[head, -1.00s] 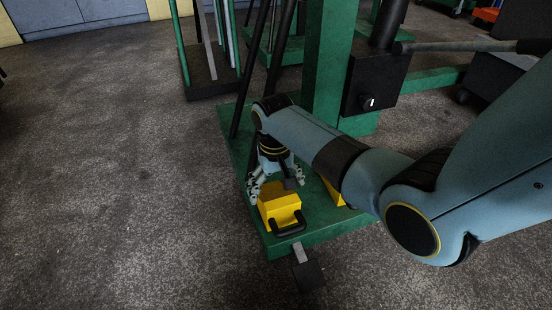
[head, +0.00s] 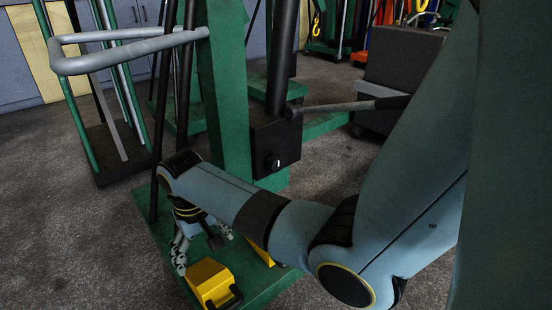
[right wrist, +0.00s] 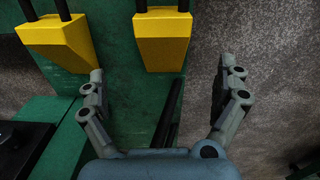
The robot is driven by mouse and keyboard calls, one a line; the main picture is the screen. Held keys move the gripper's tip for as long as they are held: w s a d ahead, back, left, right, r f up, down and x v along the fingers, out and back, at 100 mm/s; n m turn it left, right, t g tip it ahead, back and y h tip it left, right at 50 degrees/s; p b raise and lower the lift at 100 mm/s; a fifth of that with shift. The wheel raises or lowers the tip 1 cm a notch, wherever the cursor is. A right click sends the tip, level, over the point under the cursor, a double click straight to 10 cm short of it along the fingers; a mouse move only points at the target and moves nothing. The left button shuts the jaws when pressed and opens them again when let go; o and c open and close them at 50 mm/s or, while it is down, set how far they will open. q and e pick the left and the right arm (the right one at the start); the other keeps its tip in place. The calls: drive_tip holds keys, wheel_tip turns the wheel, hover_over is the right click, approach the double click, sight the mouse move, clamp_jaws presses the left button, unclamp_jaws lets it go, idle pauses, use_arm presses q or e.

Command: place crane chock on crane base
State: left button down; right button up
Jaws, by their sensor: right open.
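A yellow chock (head: 209,282) with a black handle rests on the green crane base (head: 262,291), near its front edge. A second yellow chock (head: 258,254) is farther right on the base, mostly hidden behind my right arm. My right gripper (head: 204,254) is open, points down and is just behind the front chock. In the right wrist view both chocks show beyond the open fingers (right wrist: 160,78). One chock (right wrist: 162,48) lies ahead between the fingers, and the other (right wrist: 60,42) is at the left, past the left fingertip. Nothing is held. My left gripper is out of view.
The green post (head: 228,90) rises from the base, with a black box (head: 276,148) and a grey lever (head: 345,107) on it. A grey tubular handle (head: 130,52) and a dark trolley stand behind at the left. Bare floor (head: 70,240) is free at the left.

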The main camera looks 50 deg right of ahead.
drive_tip(key=s+f+n+t, duration=0.1)
drive_tip(key=s+f+n, duration=0.1)
drive_tip(key=s, duration=1.4)
drive_tip(key=s+r+n+t, duration=0.1)
drive_tip(key=s+r, duration=0.5)
drive_tip(key=s, duration=0.5)
drive_tip(key=shift+s+a+r+n, duration=0.2)
drive_tip(key=shift+s+a+n, duration=0.1)
